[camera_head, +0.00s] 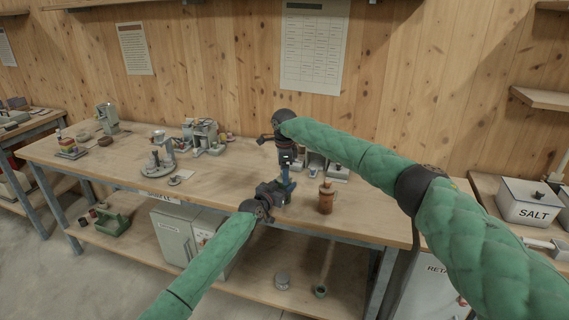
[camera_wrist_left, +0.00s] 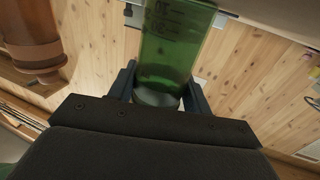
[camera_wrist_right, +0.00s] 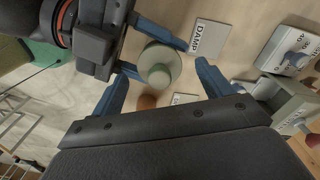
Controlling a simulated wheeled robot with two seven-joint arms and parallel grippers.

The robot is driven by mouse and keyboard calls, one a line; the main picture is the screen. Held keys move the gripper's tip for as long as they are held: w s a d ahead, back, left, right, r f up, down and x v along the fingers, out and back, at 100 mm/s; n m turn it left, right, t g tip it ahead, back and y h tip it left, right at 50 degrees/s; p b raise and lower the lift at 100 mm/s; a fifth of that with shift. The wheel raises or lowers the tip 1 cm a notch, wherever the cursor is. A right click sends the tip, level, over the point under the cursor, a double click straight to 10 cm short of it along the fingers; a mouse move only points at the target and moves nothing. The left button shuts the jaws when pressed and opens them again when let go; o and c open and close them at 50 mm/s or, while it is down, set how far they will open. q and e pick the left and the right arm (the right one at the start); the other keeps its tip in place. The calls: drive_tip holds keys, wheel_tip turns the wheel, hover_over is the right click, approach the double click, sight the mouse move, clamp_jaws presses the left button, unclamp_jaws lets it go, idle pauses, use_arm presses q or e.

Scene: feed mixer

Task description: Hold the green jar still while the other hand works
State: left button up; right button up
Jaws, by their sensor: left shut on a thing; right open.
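The green jar (camera_wrist_left: 172,45) is translucent and stands between the two fingers of my left gripper (camera_head: 283,188), which is shut on it. In the right wrist view its round grey-green lid (camera_wrist_right: 149,60) with a knob shows from above, on the jar, with left gripper fingers on both sides. My right gripper (camera_head: 287,163) is open and empty above the jar, its fingers pointing down on either side of the lid. I cannot tell how far above the lid they are. In the head view the jar is mostly hidden by my grippers.
A brown jar-like thing (camera_head: 326,200) stands close to the right of my left gripper, near the bench's front edge. A DAMP card (camera_wrist_right: 208,40) and a scale-like device (camera_wrist_right: 290,50) lie close by. A scale (camera_head: 158,160) stands left. The bench between is mostly clear.

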drive_tip(key=shift+f, duration=0.4)
drive_tip(key=c, duration=1.2)
drive_tip(key=shift+r, duration=0.65)
drive_tip(key=shift+r, duration=0.35)
drive_tip(key=shift+r, duration=0.15)
